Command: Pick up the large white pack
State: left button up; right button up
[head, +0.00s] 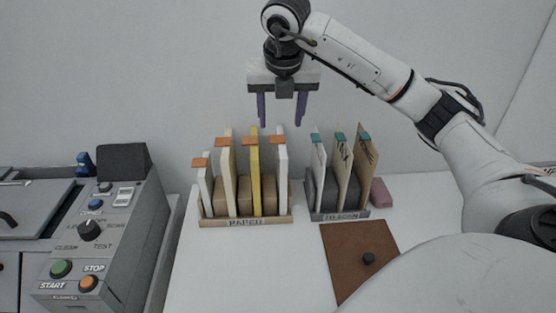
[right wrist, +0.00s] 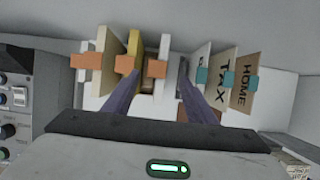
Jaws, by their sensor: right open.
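The large white pack (head: 282,180) stands upright at the right end of the PAPER rack (head: 246,222), with an orange tab on its top edge. It also shows in the right wrist view (right wrist: 164,55), between the two fingers in the picture. A shorter white pack (head: 206,195) stands at the rack's left end, with a cream pack (head: 229,170) and a yellow pack (head: 255,170) between. My right gripper (head: 280,124) is open and empty, fingers pointing down, above the rack's right part and apart from the pack. My left gripper is not in view.
A grey TO SCAN rack (head: 338,214) with several teal-tabbed folders stands close on the right. A button console (head: 100,235) stands left. Bare white desk (head: 250,270) lies in front.

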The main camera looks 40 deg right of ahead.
aim_at(277, 138)
jog(key=shift+a+p+x, duration=0.15)
jog(key=shift+x, duration=1.4)
jog(key=shift+a+p+x, duration=0.15)
jog(key=shift+x, duration=1.4)
jog(key=c, duration=1.1)
